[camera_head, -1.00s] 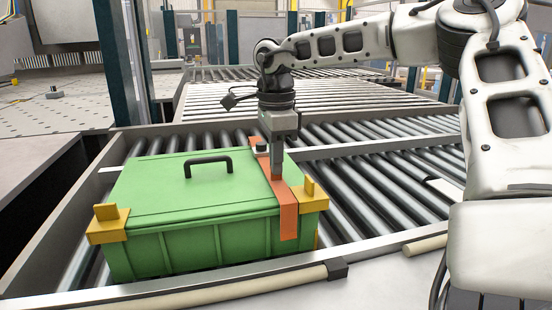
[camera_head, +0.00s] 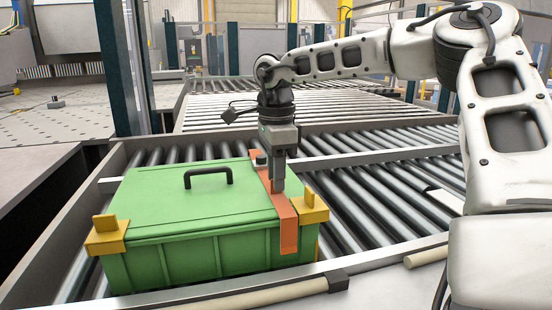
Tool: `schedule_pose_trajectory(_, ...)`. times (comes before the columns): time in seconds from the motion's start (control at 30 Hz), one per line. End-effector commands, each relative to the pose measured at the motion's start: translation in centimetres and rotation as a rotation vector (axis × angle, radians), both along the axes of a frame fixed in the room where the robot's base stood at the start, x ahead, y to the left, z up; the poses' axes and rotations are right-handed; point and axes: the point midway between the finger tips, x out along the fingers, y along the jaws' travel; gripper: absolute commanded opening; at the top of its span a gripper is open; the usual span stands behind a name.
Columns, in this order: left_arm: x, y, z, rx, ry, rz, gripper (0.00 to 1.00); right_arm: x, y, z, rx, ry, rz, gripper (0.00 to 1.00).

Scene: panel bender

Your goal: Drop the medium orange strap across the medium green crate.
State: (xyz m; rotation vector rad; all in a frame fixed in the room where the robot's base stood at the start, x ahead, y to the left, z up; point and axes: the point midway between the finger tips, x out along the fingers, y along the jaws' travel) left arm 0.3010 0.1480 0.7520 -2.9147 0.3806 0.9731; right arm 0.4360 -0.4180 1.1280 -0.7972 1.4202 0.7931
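The green crate (camera_head: 165,195) stands on the roller conveyor, with a black handle (camera_head: 208,178) on its lid and yellow corner pieces at its front corners. The orange strap (camera_head: 288,232) lies across the right part of the lid, and its near end hangs down over the front side. My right gripper (camera_head: 278,188) points down at the strap from above, with its fingertips at or just over the strap on the lid. Whether its fingers are closed on the strap cannot be made out. My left gripper is not in view.
The roller conveyor (camera_head: 370,205) has free rollers to the right of the crate. A metal rail (camera_head: 370,157) crosses behind it. A beige bar with a black end (camera_head: 270,292) runs along the near edge. A perforated machine table (camera_head: 60,122) is at the left back.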

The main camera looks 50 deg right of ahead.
Motion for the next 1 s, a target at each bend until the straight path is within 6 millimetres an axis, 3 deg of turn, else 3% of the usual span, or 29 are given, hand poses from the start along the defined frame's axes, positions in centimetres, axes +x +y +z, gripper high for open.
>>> schedule_pose_trajectory(0.17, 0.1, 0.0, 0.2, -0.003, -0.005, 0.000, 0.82, 0.1, 0.0, 2.1, -0.003, -0.005, -0.001, 0.30)
schedule_pose_trajectory(0.5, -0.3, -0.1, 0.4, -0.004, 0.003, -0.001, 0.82, 0.1, 0.0, 10.4, -0.003, -0.005, -0.002, 0.30)
schedule_pose_trajectory(0.7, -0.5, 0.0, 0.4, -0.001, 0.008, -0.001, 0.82, 0.0, 0.0, 14.2, -0.002, -0.003, -0.001, 0.30)
schedule_pose_trajectory(1.0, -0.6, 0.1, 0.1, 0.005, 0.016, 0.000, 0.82, 0.0, 0.1, 16.0, 0.000, 0.000, 0.001, 0.30)
